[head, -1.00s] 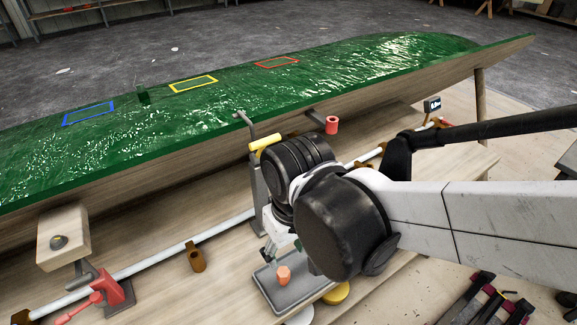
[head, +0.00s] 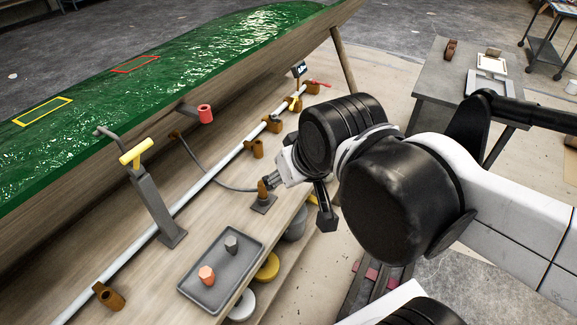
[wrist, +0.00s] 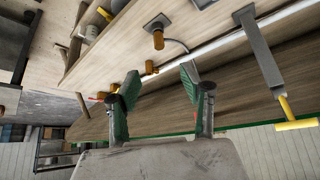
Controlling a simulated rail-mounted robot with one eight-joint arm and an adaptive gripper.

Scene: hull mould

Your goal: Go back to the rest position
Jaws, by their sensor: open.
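My gripper shows in the wrist view (wrist: 160,90) with its two green-padded fingers spread apart and nothing between them. In the head view my arm reaches in from the right, and my wrist hangs beside the bench's right edge. The fingers are mostly hidden there behind the arm links. The gripper is clear of the green hull mould (head: 190,80).
A grey tray (head: 212,292) with an orange piece (head: 206,275) and a grey piece (head: 232,244) lies on the bench. A grey post with a yellow handle (head: 136,152) stands left of it. A brown peg on a stand (head: 263,198) is near my wrist. A grey table (head: 440,80) stands at right.

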